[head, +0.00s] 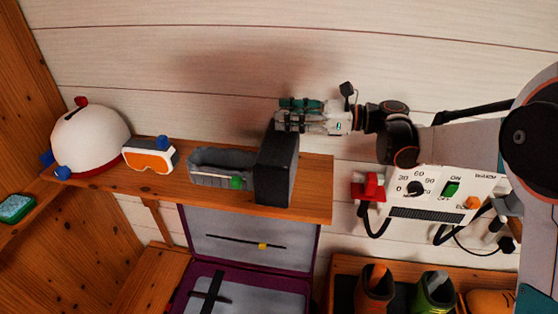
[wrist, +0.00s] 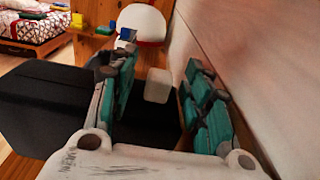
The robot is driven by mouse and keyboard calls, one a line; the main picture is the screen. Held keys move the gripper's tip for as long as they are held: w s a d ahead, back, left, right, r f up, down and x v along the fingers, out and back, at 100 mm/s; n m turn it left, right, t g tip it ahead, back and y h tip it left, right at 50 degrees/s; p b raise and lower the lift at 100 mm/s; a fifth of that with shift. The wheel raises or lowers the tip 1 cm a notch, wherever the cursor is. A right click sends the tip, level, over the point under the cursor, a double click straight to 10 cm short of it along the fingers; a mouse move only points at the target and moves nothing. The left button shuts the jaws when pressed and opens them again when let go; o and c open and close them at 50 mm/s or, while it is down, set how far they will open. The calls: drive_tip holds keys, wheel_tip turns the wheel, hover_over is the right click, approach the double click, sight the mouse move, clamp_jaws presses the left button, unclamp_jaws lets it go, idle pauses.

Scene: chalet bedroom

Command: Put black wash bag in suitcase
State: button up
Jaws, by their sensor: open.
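The black wash bag (head: 277,168) stands upright as a dark block near the right end of the wooden shelf. In the wrist view, the bag (wrist: 45,110) fills the left side, beyond the left finger. My gripper (head: 285,112) is open at the bag's upper rear edge, close to the wall. In the wrist view, its teal-padded fingers (wrist: 160,100) are spread, with a dark surface between and below them; I cannot tell whether they touch the bag. The open purple suitcase (head: 311,240), lined in grey, is below the shelf. Its lower part is cut off by the picture edge.
On the shelf (head: 318,190), left of the bag, are a dark grey open holder (head: 215,158), orange-lensed goggles (head: 150,160) and a white helmet (head: 92,138). A white control panel (head: 430,190) is on the wall at right. Boots (head: 374,288) stand on a lower rack.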

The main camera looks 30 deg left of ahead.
drive_tip(key=shift+s+a, duration=0.15)
drive_tip(key=shift+a, duration=0.45)
drive_tip(key=shift+c, duration=0.6)
clamp_jaws()
